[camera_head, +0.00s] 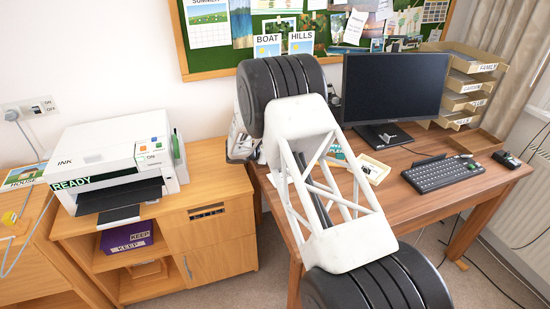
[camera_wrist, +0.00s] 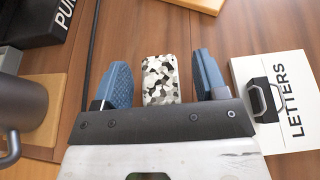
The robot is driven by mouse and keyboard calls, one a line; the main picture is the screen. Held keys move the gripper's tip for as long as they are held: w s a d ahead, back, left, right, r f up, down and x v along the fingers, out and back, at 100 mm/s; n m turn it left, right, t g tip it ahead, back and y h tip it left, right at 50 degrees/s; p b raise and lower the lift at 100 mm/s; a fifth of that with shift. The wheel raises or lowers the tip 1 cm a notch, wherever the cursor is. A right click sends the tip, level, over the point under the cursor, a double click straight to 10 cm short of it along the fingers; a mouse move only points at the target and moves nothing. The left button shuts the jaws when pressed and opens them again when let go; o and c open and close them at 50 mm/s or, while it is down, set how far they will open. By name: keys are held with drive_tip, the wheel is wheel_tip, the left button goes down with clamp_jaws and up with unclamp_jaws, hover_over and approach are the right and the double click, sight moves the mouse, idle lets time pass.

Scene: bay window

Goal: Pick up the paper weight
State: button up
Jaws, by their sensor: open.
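A black, white and grey speckled block (camera_wrist: 160,80), which looks like the paper weight, lies on the wooden desk in the wrist view. My gripper (camera_wrist: 162,66) is open, with one blue finger on the left of the block and the other on its right. A gap of desk shows on each side, so the fingers do not appear to touch it. The block's near end is hidden behind the gripper's dark bar. In the head view my white arm hides the block and most of the gripper.
A grey mug (camera_wrist: 22,105) stands at left, with a black punch (camera_wrist: 40,20) behind. A monitor (camera_head: 390,88) and keyboard (camera_head: 442,173) occupy the desk's right side.

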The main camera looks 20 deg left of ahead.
drive_tip(key=shift+c, duration=0.5)
drive_tip(key=c, duration=1)
drive_tip(key=shift+r, duration=0.2)
drive_tip(key=shift+r, duration=1.45)
drive_tip(key=shift+s+d+r, duration=0.15)
drive_tip(key=shift+s+r, duration=0.05)
drive_tip(key=s+d, duration=0.3)
drive_tip(key=s, duration=0.1)
drive_tip(key=s+d+r, duration=0.1)
drive_tip(key=s+d, duration=0.2)
drive_tip(key=s, duration=0.1)
drive_tip(key=s+d, duration=0.3)
drive_tip(key=s, duration=0.1)
drive_tip(key=shift+s+r, duration=0.15)
drive_tip(key=shift+s, duration=0.1)
